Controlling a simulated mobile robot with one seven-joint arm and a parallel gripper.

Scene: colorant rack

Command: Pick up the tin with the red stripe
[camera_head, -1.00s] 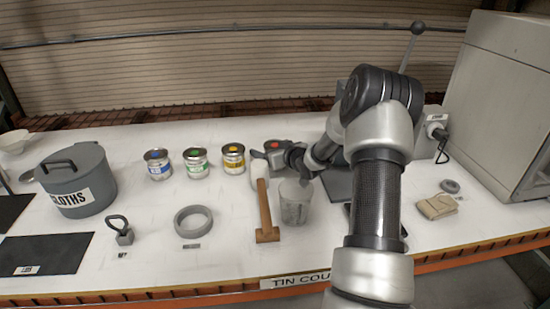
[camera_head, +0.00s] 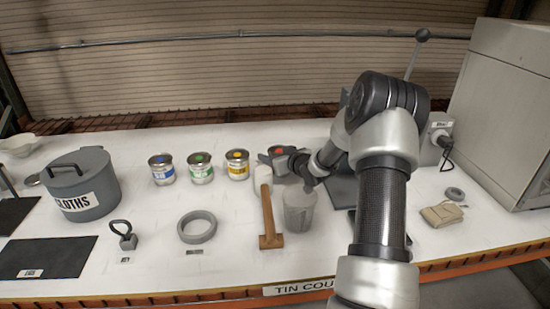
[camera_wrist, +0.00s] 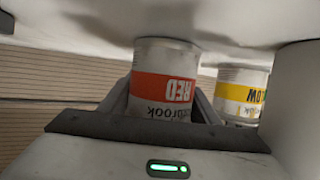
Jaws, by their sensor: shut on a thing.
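The tin with the red stripe (camera_wrist: 165,92) shows upside down in the wrist view, between the two fingers of my gripper (camera_wrist: 160,108). The word RED is readable on its label. My gripper is shut on it. In the head view only the tin's top with a red mark (camera_head: 277,151) shows clearly; my gripper (camera_head: 290,160) hides much of its side. I cannot tell whether its base touches the counter. The yellow-striped tin (camera_head: 237,166) stands to its left and also shows in the wrist view (camera_wrist: 243,93).
Green (camera_head: 201,169) and blue (camera_head: 162,170) tins stand further left. A mallet (camera_head: 268,215) and a grey cup (camera_head: 299,207) are in front of the gripper. A lidded pot (camera_head: 88,190) is at left. A large cabinet (camera_head: 500,110) is at right.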

